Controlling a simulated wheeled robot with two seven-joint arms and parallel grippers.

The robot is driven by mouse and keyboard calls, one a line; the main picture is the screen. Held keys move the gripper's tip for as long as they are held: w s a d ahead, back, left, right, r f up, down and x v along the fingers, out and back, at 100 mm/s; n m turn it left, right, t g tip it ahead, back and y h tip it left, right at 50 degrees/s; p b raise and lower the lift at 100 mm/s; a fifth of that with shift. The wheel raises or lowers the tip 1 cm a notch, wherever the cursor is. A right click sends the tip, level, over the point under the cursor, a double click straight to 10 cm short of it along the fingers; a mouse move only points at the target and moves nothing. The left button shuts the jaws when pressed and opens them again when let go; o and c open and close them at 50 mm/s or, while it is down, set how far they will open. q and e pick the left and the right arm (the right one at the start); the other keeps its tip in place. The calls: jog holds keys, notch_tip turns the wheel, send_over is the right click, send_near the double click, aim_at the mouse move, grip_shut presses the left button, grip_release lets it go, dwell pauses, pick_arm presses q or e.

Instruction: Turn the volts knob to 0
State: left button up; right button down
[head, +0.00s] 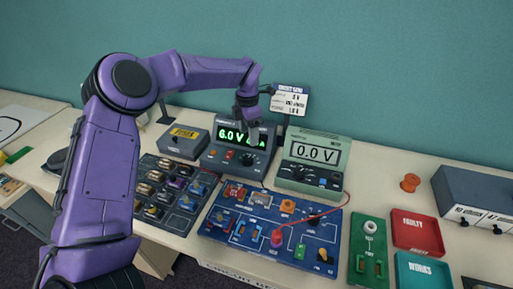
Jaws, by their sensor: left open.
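The dark power supply (215,158) stands at the back of the bench, and its green display (237,135) reads 6.0 V. The volts knob (249,159) appears to be the dark knob on its front panel, below the display; its label is too small to read. My left gripper (254,140) hangs pointing down in front of the supply's right side, just above the knob, and covers part of the panel. It is open and looks empty. I cannot tell whether its fingers touch the knob. My right gripper is not in view.
A green meter (313,160) reading 0.0 V stands close on the right. A blue circuit board (222,240) with a red lead lies in front. A parts tray (150,172), a red tray (417,232) and a teal tray (424,272) lie around. A small sign (290,99) stands behind.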

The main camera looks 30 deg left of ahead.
aim_at(249, 157)
pick_arm(q)
jog(key=s+f, duration=0.1)
jog(key=s+f+p, duration=0.1)
jog(key=f, duration=0.1)
jog(key=s+f+p, duration=0.1)
jog(key=f, duration=0.1)
jog(key=shift+d+f, duration=0.15)
jog(key=shift+f, duration=0.1)
jog(key=f, duration=0.1)
jog(key=w+f, duration=0.1)
jog(key=w+f+p, duration=0.1)
jog(key=f, duration=0.1)
jog(key=shift+s+r, duration=0.15)
jog(key=shift+s, duration=0.05)
jog(key=shift+s+r, duration=0.15)
jog(key=shift+s, duration=0.1)
jog(key=shift+c, duration=1.2)
jog(key=shift+s+r, duration=0.1)
jog(key=c, duration=0.8)
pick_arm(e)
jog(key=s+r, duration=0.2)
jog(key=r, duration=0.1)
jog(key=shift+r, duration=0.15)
